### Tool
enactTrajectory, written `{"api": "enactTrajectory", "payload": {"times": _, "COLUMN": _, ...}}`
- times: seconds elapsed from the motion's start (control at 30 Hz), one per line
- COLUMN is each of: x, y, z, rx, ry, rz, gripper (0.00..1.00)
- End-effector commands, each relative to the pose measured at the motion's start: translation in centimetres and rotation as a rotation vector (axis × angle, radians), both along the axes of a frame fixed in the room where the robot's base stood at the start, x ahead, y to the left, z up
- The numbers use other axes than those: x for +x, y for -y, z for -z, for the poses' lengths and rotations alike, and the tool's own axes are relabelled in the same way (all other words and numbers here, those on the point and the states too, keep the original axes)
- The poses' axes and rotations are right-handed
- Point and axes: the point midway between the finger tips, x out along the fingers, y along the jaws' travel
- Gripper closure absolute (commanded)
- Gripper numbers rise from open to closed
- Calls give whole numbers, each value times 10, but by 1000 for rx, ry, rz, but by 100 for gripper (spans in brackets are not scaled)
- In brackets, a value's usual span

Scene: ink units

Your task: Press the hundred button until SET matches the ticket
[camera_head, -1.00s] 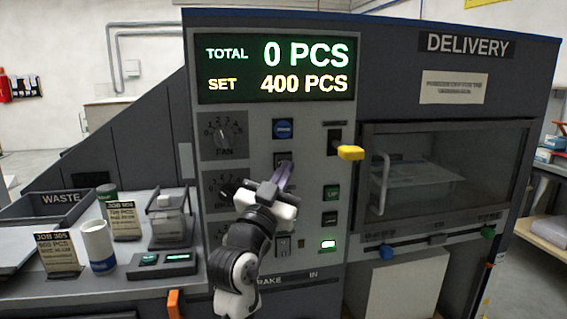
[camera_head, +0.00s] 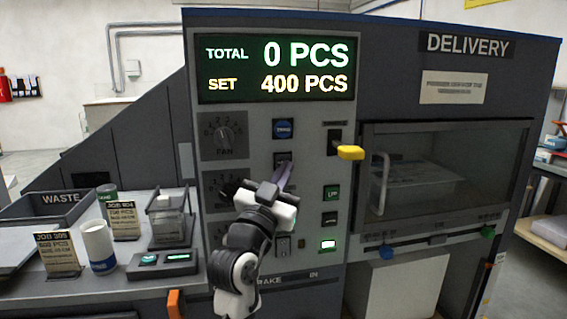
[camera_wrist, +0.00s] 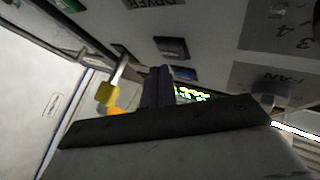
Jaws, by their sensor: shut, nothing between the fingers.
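The display (camera_head: 277,70) at the top of the panel reads TOTAL 0 PCS and SET 400 PCS. A blue button (camera_head: 283,129) sits below it, with a dark button (camera_head: 283,158) underneath, partly hidden by my fingers. Two tickets stand on the left ledge: JOB 305 (camera_head: 58,255), seeming to read 600 or 800 PCS, and JOB 904 (camera_head: 123,220), its count unclear. My gripper (camera_head: 284,172) is shut and empty, its fingertips at or just before the dark button; contact cannot be told. In the wrist view my fingers (camera_wrist: 158,86) point toward the panel.
A yellow-handled lever (camera_head: 350,152) sticks out right of my gripper. A fan dial (camera_head: 225,134) is at left. The glazed delivery door (camera_head: 450,170) stands farther right.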

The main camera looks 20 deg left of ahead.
Motion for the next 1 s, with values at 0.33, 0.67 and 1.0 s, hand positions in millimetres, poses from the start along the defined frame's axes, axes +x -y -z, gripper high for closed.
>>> {"api": "enactTrajectory", "payload": {"times": 0.33, "x": 1, "y": -1, "z": 0, "rx": 0, "ry": 0, "rz": 0, "gripper": 100}}
{"api": "enactTrajectory", "payload": {"times": 0.67, "x": 7, "y": -5, "z": 0, "rx": 0, "ry": 0, "rz": 0, "gripper": 100}}
{"api": "enactTrajectory", "payload": {"times": 1.0, "x": 8, "y": -5, "z": 0, "rx": 0, "ry": 0, "rz": 0, "gripper": 100}}
